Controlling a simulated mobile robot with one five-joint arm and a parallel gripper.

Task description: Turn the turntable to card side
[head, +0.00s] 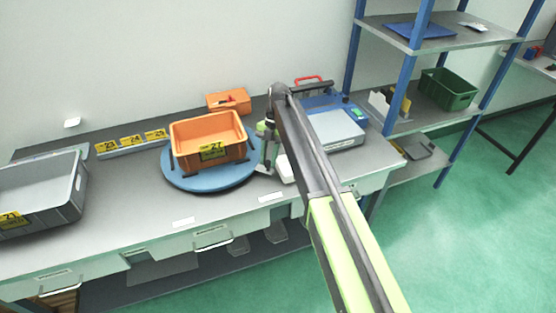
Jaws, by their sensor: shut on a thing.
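The turntable (190,183) is a round blue disc on the workbench. An orange crate (180,127) stands on it, with a yellow card (213,152) marked 27 on the side facing me. My gripper (263,172) points down at the turntable's right rim, beside the crate, and is shut at the rim. The fingertips are small here, and the exact grip is hard to see. The turntable's far side is hidden behind the crate.
A grey crate (75,185) stands at the left of the workbench (130,222). Yellow number cards (132,141) line the back. An orange box (228,101) is behind the turntable. A scale-like device (335,130) and a blue shelf rack (352,60) stand to the right.

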